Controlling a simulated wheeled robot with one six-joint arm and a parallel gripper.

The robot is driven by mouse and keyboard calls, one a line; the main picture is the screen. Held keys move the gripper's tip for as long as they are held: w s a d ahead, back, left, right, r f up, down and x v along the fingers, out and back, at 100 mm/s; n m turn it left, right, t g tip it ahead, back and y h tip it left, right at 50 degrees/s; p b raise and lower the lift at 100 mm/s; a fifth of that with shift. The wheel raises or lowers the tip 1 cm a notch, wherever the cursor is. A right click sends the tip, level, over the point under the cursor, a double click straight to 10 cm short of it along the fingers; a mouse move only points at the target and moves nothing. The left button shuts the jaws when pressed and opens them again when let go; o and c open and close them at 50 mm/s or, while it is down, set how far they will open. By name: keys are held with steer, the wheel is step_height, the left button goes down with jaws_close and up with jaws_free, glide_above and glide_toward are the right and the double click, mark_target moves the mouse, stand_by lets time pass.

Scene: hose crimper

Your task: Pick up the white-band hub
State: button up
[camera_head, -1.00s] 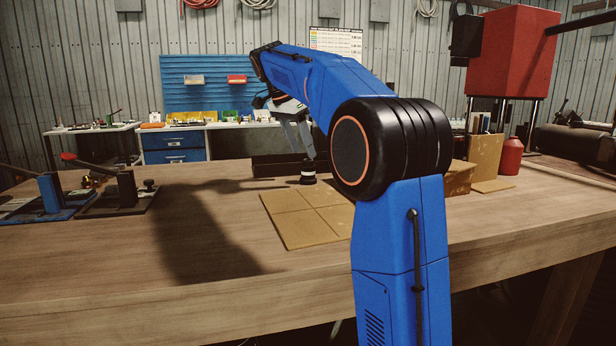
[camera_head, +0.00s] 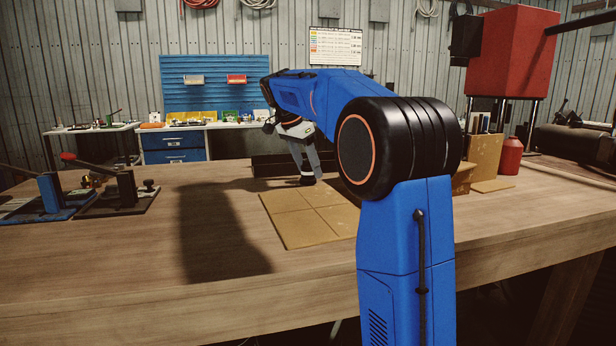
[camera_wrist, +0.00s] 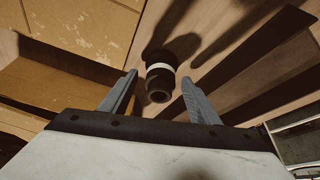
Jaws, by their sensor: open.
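The white-band hub is a short dark cylinder with a pale band round it. In the wrist view the hub (camera_wrist: 160,84) stands between the two grey fingers of my open gripper (camera_wrist: 160,76), with a gap on each side; no contact shows. In the head view the hub (camera_head: 307,181) is a small dark shape on the workbench at the far left corner of the tan board, mostly hidden by my gripper (camera_head: 306,172), which reaches down over it.
The tan divided board (camera_head: 300,222) lies in front of the hub. A long dark tray (camera_head: 268,168) stands behind it. Lever tools (camera_head: 122,190) sit at the left, and a red bottle (camera_head: 508,156) at the right. The bench's left front is clear.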

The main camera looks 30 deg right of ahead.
jaws_close()
